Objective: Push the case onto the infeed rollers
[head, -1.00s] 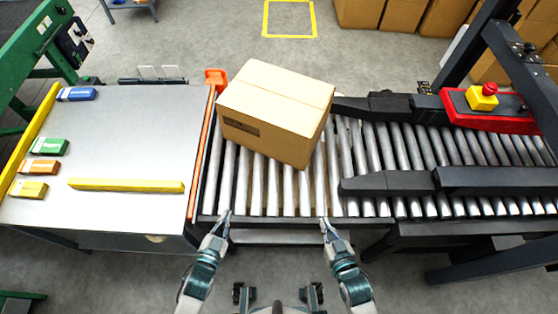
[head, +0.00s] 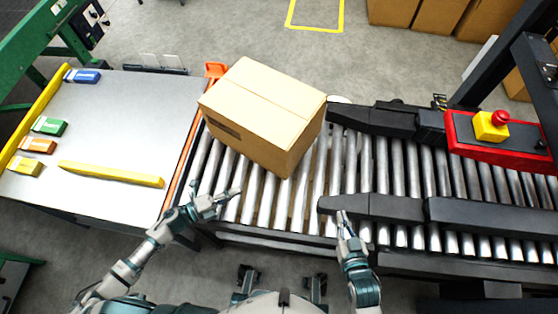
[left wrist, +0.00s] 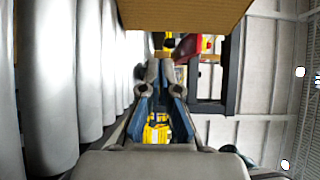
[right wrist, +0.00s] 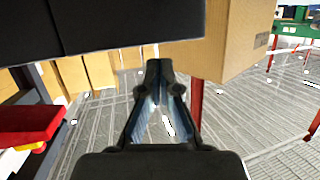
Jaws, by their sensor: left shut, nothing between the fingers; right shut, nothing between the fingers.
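The case (head: 265,108) is a closed brown cardboard box. It sits turned at an angle on the left part of the infeed rollers (head: 322,178). Its near corner points toward me. My left gripper (head: 236,193) is shut and empty over the rollers, left of and nearer than the case, apart from it. The case's underside edge shows at the top of the left wrist view (left wrist: 185,12). My right gripper (head: 341,214) is shut and empty near the front rail, right of the case. The case also shows in the right wrist view (right wrist: 240,38).
Black guide bars (head: 375,208) reach over the rollers on the right. A red panel with a yellow-based stop button (head: 491,125) stands behind them. A steel table (head: 120,120) with small cartons and a yellow bar (head: 110,174) is left. An orange strip (head: 185,150) edges the rollers.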

